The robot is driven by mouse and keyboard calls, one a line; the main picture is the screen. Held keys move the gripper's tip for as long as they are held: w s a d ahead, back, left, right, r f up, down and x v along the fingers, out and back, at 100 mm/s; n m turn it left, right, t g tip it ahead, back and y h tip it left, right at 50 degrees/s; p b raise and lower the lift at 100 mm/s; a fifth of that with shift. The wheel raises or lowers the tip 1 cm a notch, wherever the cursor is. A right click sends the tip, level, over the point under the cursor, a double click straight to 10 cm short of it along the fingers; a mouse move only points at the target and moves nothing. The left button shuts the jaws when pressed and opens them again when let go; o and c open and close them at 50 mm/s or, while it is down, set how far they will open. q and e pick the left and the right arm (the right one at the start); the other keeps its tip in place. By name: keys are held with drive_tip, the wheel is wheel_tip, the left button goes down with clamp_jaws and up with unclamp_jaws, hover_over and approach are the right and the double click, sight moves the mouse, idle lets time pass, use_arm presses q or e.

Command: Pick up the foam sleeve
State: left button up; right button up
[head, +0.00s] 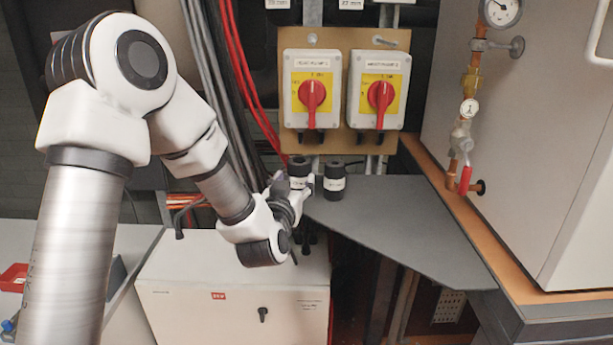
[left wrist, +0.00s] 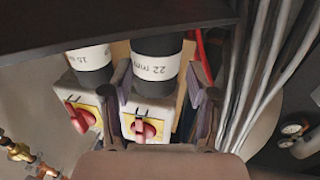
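Two short dark foam sleeves with white label bands stand upright side by side on the grey shelf (head: 400,225). The left sleeve (head: 299,167) reads 22 mm in the left wrist view (left wrist: 155,66). The right sleeve (head: 334,181) reads 15 mm there (left wrist: 90,62). My left gripper (head: 294,188) is at the left sleeve. In the left wrist view its two fingers (left wrist: 158,88) are spread, one on each side of the 22 mm sleeve, with small gaps showing. The gripper partly hides that sleeve's lower part in the head view. My right gripper is not in view.
Two switch boxes with red knobs (head: 312,96) (head: 380,95) are on the wall behind the sleeves. Red and grey cables (head: 245,70) run down close to my left arm. A white cabinet (head: 235,305) is below. Pipework with a gauge (head: 469,108) is at right.

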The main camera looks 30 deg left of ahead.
sight(301, 171)
use_arm(q)
drive_tip(key=w+p, duration=0.1)
drive_tip(key=w, duration=0.1)
drive_tip(key=w+p, duration=0.2)
drive_tip(key=w, duration=0.1)
drive_tip(key=shift+w+a+r, duration=0.15)
drive_tip(key=shift+w+a, duration=0.1)
drive_tip(key=shift+w, duration=0.05)
drive_tip(key=shift+a, duration=0.35)
drive_tip(key=shift+s+a, duration=0.1)
drive_tip(key=shift+s, duration=0.1)
drive_tip(key=c, duration=0.4)
drive_tip(key=shift+w+d, duration=0.15)
drive_tip(key=shift+d, duration=0.05)
